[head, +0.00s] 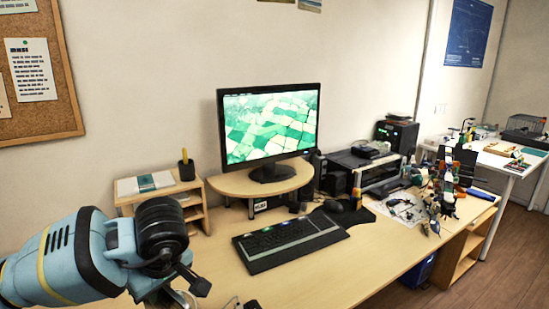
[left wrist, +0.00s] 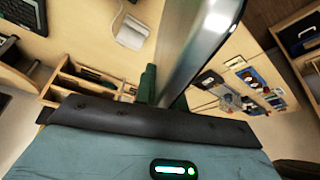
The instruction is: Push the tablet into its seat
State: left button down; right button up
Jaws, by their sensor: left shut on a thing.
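My left gripper (head: 187,284) is at the lower left of the head view, low over the near left part of the desk. In the left wrist view a flat slab with a grey, shiny edge, taken to be the tablet (left wrist: 200,42), rises edge-on from the gripper, which is shut on it. A green finger (left wrist: 148,84) stands at its left side. I cannot make out the tablet in the head view. Its seat cannot be told in either view. My right gripper is not in view.
The desk (head: 330,275) carries a monitor (head: 270,125) on a riser, a keyboard (head: 290,240) and a mouse (head: 333,205). A small wooden shelf (head: 195,205) stands at the left. Tools and parts (head: 440,190) crowd the right end. The front middle is clear.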

pick_arm(q)
jog(key=shift+s+r+m+h, duration=0.35)
jog(key=shift+r+m, duration=0.15)
jog(key=shift+m, duration=0.4)
jog(key=s+m+h, duration=0.1)
jog(key=m, duration=0.2)
jog(key=s+f+m+t+h, duration=0.1)
jog(key=s+m, duration=0.1)
jog(key=m, duration=0.1)
jog(key=s+d+f+m+h, duration=0.1)
jog(key=s+m, duration=0.1)
jog(key=m, duration=0.1)
jog(key=shift+s+f+t, duration=0.1)
jog(key=shift+t, duration=0.3)
jog(key=shift+d, duration=0.1)
